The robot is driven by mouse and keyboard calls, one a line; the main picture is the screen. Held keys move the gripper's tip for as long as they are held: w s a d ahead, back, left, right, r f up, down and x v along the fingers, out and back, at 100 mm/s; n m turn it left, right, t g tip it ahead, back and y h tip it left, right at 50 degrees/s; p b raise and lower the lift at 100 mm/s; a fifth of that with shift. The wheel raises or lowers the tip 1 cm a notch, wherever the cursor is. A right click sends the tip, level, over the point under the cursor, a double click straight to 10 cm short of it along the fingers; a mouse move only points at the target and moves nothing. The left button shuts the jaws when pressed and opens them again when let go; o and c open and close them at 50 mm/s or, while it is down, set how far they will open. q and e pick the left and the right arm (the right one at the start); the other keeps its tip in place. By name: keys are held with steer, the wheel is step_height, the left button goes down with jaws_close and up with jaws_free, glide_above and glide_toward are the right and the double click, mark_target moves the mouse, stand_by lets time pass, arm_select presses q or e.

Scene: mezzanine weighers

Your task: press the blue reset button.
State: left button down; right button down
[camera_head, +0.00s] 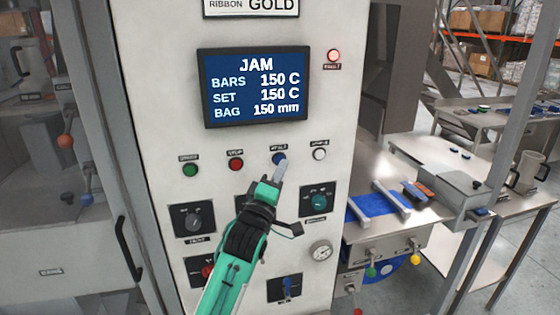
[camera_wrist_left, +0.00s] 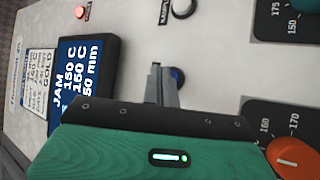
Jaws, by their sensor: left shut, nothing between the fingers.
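The blue button (camera_head: 279,158) is on the light panel of the machine, in a row below the screen. It also shows in the left wrist view (camera_wrist_left: 178,77), partly hidden behind my fingers. My left gripper (camera_head: 281,166) is shut and empty, its fingertips pointing at the panel right at the blue button. The fingertips (camera_wrist_left: 158,72) overlap the button's edge in the left wrist view. I cannot tell whether they touch it. My right gripper is not in view.
A green button (camera_head: 190,170), a red button (camera_head: 236,164) and a white button (camera_head: 320,154) share the row. The screen (camera_head: 255,88) reads JAM, and a red lamp (camera_head: 333,56) glows beside it. Dials, including a teal knob (camera_head: 319,201), and a gauge (camera_head: 321,251) sit below.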

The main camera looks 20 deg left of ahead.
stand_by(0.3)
arm_select(q)
steer(key=shift+w+a, duration=0.1)
steer(key=shift+w+a, duration=0.15)
steer(key=shift+w, duration=0.15)
stand_by(0.5)
